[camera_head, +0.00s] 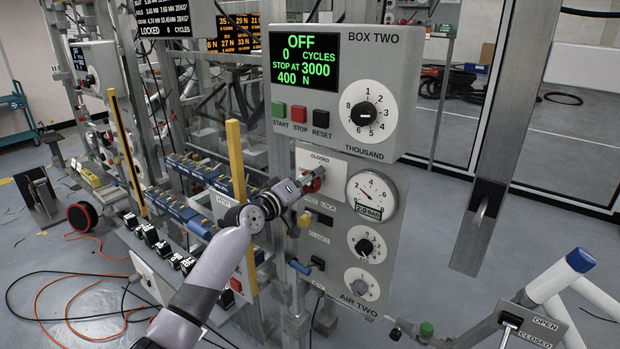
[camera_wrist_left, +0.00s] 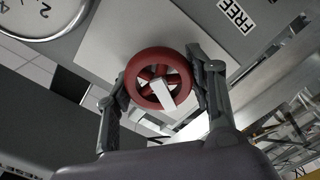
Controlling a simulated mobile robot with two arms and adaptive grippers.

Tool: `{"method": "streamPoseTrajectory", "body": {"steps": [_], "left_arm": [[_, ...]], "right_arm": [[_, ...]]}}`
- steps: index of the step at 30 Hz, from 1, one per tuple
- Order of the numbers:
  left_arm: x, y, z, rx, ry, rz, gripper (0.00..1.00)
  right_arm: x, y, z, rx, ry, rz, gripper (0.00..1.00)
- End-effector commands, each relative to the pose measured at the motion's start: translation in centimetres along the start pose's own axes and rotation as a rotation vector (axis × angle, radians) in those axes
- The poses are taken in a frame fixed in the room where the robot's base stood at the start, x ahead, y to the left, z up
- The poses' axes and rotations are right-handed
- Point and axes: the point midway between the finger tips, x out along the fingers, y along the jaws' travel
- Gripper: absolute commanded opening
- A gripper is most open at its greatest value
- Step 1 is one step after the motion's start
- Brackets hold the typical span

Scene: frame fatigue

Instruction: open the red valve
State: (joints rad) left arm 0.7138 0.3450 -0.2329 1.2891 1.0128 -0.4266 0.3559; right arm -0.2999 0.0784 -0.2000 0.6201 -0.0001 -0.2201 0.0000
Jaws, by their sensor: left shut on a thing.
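The red valve (camera_head: 318,183) is a small round handwheel on the front panel of the AIR TWO box, below a plate reading CLOSED. In the left wrist view the red valve (camera_wrist_left: 158,53) is a spoked wheel with a pale pointer across its middle. My left gripper (camera_head: 308,184) reaches it from the left. Its two fingers (camera_wrist_left: 163,88) are shut on opposite sides of the wheel's rim. In the head view the gripper hides part of the wheel. My right gripper is not in view.
Right of the valve is a pressure gauge (camera_head: 372,196), with two knobs below it. The BOX TWO display (camera_head: 304,57) above reads OFF. A yellow upright bar (camera_head: 236,160) stands close left of my gripper.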

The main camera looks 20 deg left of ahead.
Motion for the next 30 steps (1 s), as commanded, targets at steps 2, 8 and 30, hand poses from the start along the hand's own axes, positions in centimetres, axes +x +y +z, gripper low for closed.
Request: {"method": "streamPoseTrajectory", "body": {"steps": [2, 8, 30], "left_arm": [[0.0, 0.0, 0.0, -0.077, -0.001, -0.001, 0.22], [0.0, -0.1, 0.0, -0.246, 0.0, -0.001, 0.22], [0.0, -0.3, 0.1, -0.508, 0.0, -0.001, 0.22]], "right_arm": [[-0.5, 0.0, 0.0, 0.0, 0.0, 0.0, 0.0], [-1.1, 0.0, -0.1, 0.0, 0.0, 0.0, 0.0], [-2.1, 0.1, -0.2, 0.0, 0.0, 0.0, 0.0]]}}
